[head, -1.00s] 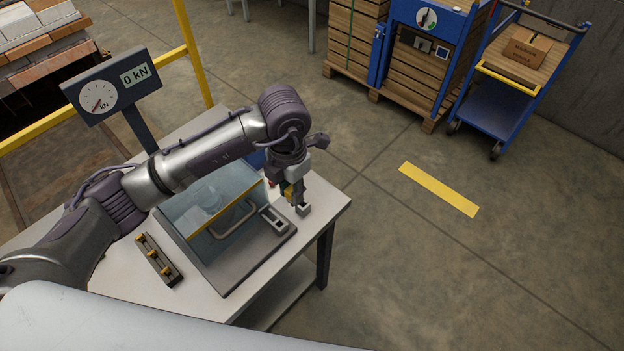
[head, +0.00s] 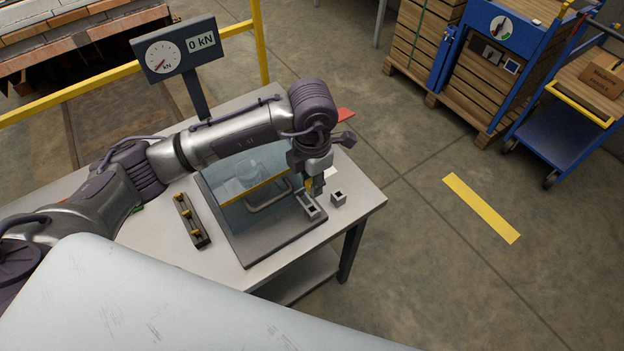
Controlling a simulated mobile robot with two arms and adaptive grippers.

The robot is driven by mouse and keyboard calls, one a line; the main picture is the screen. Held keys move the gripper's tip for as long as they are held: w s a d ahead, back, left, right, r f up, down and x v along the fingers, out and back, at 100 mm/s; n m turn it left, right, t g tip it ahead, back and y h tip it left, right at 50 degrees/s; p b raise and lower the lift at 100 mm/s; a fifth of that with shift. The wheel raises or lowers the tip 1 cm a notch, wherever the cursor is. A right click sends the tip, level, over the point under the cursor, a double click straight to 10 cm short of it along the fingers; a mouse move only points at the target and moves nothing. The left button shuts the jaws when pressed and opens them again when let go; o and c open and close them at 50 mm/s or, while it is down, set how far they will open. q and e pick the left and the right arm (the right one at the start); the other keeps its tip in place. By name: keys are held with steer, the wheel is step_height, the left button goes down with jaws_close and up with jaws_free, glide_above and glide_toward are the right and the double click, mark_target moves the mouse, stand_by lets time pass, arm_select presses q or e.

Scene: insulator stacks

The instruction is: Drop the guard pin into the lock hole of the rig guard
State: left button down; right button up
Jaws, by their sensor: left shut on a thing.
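My left gripper (head: 317,187) points down over the right end of the rig guard's base. It is shut on the guard pin (head: 309,185), of which only a small yellow part shows beside the fingers. The rig guard (head: 235,207) is a clear box with a yellow edge strip and a grey handle. The lock hole is in the grey bracket (head: 309,207) at the guard's right side, just below the gripper. I cannot tell whether the pin's tip touches the bracket. My right gripper is out of view.
A small grey block with a square opening (head: 339,198) stands on the white table (head: 365,190), right of the bracket. A rack with yellow pegs (head: 190,220) lies left of the guard. A gauge sign reading 0 kN (head: 180,55) stands behind. A blue cart (head: 565,130) is far right.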

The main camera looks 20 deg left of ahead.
arm_select(q)
steer(key=shift+f+b, duration=1.5)
steer(key=shift+f, duration=0.5)
steer(key=shift+b, duration=0.7)
stand_by(0.4)
steer(key=shift+f+b, duration=0.5)
steer(key=shift+f, duration=0.05)
steer(key=shift+f+b, duration=1.45)
steer(key=shift+f, duration=0.15)
